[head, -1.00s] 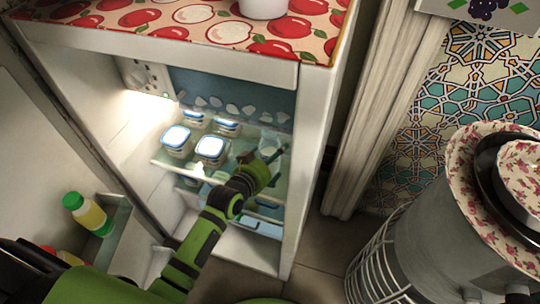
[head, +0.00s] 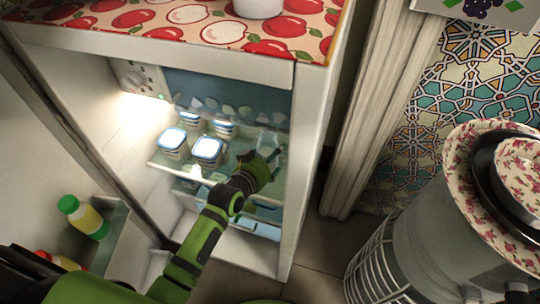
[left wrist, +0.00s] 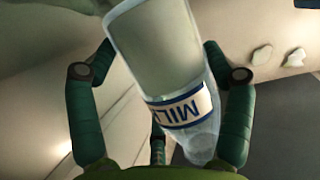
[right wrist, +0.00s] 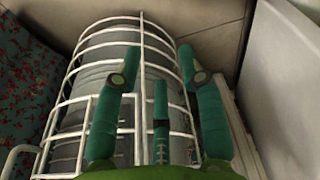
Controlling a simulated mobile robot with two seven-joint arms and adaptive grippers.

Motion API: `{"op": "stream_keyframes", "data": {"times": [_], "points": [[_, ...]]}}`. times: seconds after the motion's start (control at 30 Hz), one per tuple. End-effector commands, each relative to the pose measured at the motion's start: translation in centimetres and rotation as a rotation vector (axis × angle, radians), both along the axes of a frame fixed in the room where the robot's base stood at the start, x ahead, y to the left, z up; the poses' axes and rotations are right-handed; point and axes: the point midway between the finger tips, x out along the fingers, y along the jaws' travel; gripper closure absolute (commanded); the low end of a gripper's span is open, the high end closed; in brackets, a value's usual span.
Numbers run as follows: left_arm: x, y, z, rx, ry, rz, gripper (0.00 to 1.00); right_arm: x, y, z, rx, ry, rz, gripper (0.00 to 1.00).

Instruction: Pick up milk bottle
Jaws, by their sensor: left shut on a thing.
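The milk bottle (left wrist: 165,70) is a clear bottle with a blue and white label reading MILK, seen close up in the left wrist view. My left gripper (left wrist: 165,80) has its green fingers around the bottle and is shut on it. In the head view my left gripper (head: 265,165) is inside the open fridge, at the right side of the glass shelf. The bottle is pale and hard to make out there. My right gripper (right wrist: 157,70) is open and empty in the right wrist view, in front of a white wire cage.
Several blue-lidded containers (head: 207,151) stand on the fridge shelf (head: 165,163), left of my left gripper. The fridge's right wall (head: 300,180) is close by. The open door holds a green-capped bottle (head: 85,217). A caged heater (head: 400,250) stands at right.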

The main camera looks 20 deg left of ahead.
Motion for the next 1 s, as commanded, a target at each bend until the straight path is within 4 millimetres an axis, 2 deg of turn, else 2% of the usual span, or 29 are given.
{"op": "stream_keyframes", "data": {"times": [0.5,1.0], "points": [[0.1,0.0,4.0,0.001,-0.007,0.0,0.67,0.5,-0.1,-1.2,0.002,-0.042,0.01,0.6],[-6.3,1.5,3.6,0.001,-0.003,0.001,0.67,0.9,-0.3,-1.8,0.004,-0.079,0.015,0.6]]}}
